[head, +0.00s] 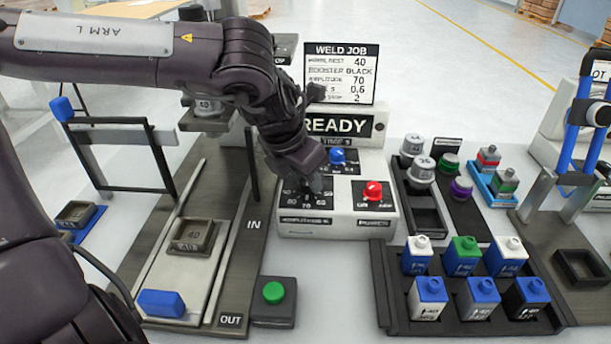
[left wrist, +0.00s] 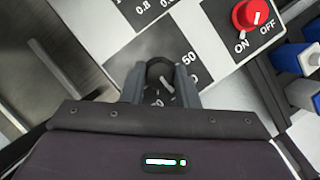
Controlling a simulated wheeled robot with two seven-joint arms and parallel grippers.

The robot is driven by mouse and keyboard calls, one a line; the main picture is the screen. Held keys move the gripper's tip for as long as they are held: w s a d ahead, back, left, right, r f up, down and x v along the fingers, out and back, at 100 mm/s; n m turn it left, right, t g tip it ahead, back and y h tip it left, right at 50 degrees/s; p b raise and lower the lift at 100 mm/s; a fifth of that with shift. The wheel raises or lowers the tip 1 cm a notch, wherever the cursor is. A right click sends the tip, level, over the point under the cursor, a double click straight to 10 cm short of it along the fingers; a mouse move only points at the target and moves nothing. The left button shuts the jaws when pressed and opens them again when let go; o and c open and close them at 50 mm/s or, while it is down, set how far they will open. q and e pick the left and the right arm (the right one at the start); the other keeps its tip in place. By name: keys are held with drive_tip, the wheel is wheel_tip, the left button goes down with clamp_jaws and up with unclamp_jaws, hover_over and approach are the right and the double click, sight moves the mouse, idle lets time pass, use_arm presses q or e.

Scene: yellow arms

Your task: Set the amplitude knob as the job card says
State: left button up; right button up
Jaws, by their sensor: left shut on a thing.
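The job card (head: 341,75) stands at the back of the welder. It reads 40, booster black, amplitude 70, then 0.6 and 2, with some words partly hidden by my arm. My left gripper (head: 318,183) points down at the amplitude dial (head: 293,214) on the white control box. In the left wrist view its fingers are shut on the black amplitude knob (left wrist: 158,72). Dial numbers 50 and 60 show right of the knob, and part of another number below it. A pale pointer mark seems to face the lower right; its exact reading is unclear. My right gripper is not in view.
A red on/off knob (head: 372,191) sits right of the amplitude dial, and a blue knob (head: 337,157) behind it. A green button (head: 273,292) stands in front. A rack of bottle-like blocks (head: 390,300) is at right, the IN/OUT slide (head: 233,290) at left.

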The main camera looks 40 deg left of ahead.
sight(294, 199)
use_arm(q)
drive_tip(key=o, duration=1)
drive_tip(key=shift+c, duration=0.2)
drive_tip(key=v, duration=0.7)
drive_tip(key=shift+r, duration=0.35)
drive_tip(key=shift+s, duration=0.15)
